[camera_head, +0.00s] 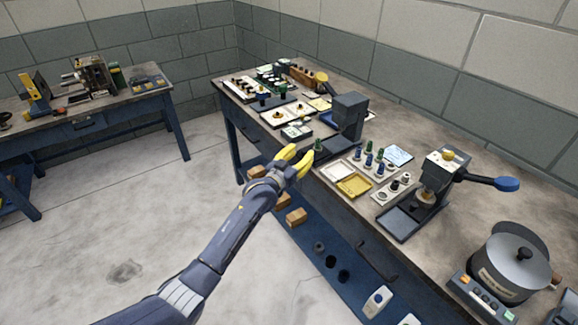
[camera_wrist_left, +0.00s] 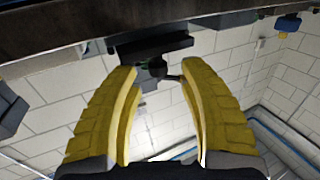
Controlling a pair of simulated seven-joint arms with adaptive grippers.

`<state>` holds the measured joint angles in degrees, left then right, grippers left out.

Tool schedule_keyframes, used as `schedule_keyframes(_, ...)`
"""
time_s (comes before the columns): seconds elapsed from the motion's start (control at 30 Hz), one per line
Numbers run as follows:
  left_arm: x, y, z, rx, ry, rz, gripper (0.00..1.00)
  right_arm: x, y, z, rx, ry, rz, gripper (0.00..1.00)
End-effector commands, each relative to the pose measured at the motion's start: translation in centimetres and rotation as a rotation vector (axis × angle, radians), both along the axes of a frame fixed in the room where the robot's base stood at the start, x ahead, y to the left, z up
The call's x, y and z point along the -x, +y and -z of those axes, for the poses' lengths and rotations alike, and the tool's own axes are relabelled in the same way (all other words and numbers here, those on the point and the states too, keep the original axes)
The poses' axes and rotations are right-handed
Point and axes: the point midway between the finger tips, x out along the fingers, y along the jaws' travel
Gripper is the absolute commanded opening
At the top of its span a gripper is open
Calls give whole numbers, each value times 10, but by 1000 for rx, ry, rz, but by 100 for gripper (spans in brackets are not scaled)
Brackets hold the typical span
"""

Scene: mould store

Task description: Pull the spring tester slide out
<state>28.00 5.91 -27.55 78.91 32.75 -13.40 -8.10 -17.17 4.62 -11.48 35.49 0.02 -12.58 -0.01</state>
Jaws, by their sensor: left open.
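The spring tester appears to be the dark block-shaped device (camera_head: 348,115) on the workbench, right of my left gripper. A green knob (camera_head: 318,146) shows at its front left. My left gripper (camera_head: 296,160) has yellow fingers and is open at the bench's front edge, close to this knob. In the left wrist view, a dark bar (camera_wrist_left: 150,48) with a small dark round knob (camera_wrist_left: 157,67) shows between the open fingertips (camera_wrist_left: 158,72). I cannot tell whether the fingers touch it. How far the slide is out is unclear. My right gripper is not in view.
Right of the tester stand trays with blue and green pieces (camera_head: 372,163), a yellow tray (camera_head: 354,184) and a lever press (camera_head: 430,188) with a blue-ended handle. A lidded pot (camera_head: 512,262) is at the lower right. Floor is clear in front of the bench.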

Motion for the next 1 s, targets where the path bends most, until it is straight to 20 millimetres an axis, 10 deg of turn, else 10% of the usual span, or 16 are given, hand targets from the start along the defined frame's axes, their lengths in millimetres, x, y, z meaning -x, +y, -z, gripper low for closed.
schedule_keyframes(0.5,71,39,0,1,-2,0,42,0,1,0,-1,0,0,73)
schedule_keyframes(1.0,87,47,-1,1,-2,-1,42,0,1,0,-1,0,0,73)
